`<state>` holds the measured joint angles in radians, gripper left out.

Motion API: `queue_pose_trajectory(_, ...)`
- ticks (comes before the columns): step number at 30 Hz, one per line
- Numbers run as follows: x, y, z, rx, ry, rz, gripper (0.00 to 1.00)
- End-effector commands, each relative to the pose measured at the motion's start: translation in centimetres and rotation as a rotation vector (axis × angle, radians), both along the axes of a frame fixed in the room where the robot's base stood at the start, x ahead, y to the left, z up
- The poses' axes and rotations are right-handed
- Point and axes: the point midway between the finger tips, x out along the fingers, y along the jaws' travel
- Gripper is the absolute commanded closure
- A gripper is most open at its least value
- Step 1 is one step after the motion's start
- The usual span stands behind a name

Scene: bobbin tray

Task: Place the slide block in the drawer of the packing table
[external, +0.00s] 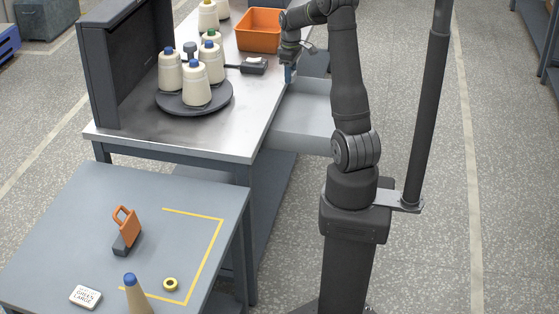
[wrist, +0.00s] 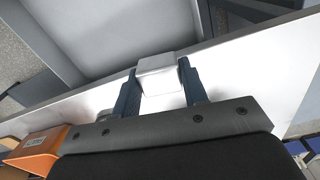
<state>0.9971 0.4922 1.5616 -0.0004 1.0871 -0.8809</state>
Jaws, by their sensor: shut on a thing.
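The slide block (wrist: 158,64) is a pale grey block held between the two blue fingers of my gripper (wrist: 158,82) in the wrist view. My gripper is shut on it. In the external view my gripper (external: 289,52) is over the right edge of the packing table (external: 235,115), and the block cannot be made out there. The drawer (external: 302,118) of the packing table is pulled out to the right and looks empty where visible. It also shows in the wrist view (wrist: 95,35), just beyond the table edge from the block. My arm hides part of the drawer.
An orange bin (external: 258,31) stands on the packing table near my gripper. A dark device (external: 254,66) lies before it. A round dark tray (external: 168,104) holds several cones. The lower table (external: 70,220) carries an orange-handled item (external: 126,228), a label block (external: 86,296) and a cone (external: 135,296).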

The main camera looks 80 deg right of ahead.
Motion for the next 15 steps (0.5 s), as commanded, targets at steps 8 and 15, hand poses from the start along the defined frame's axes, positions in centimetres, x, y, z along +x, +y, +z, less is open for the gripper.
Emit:
queue_pose_trajectory(8,-8.2,-1.7,-0.2,-0.001,0.0,-0.195,0.86)
queue_pose_trajectory(15,-11.9,-1.9,-1.0,0.003,0.001,-0.284,0.86)
